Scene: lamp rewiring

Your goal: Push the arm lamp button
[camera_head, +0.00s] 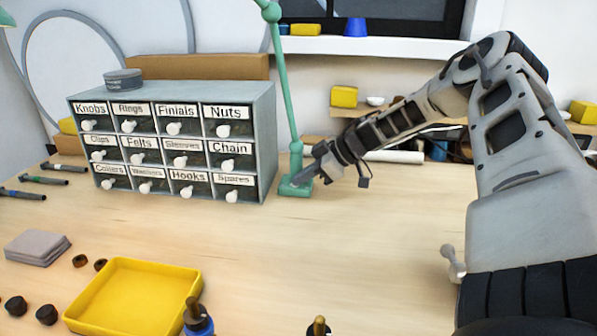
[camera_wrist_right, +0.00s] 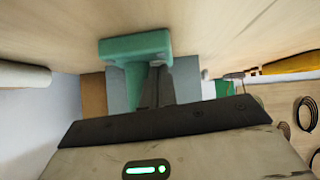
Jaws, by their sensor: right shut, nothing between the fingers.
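The green arm lamp (camera_head: 284,80) stands at the back of the table, right of the drawer cabinet. Its square green base (camera_head: 287,190) rests on the table and also shows in the right wrist view (camera_wrist_right: 135,46). My right gripper (camera_head: 298,182) reaches in from the right, shut and empty, with its fingertips at the lamp base. In the right wrist view the dark fingers (camera_wrist_right: 155,85) are together beside the lamp post. I cannot tell whether they touch the base. The button cannot be made out; the gripper may cover it. My left gripper is not in view.
The grey drawer cabinet (camera_head: 270,120) stands just left of the lamp. A yellow tray (camera_head: 135,295), a grey stack of pads (camera_head: 38,247) and small dark knobs lie at the front left. A white roll (camera_head: 395,157) lies behind my right gripper. The middle of the table is clear.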

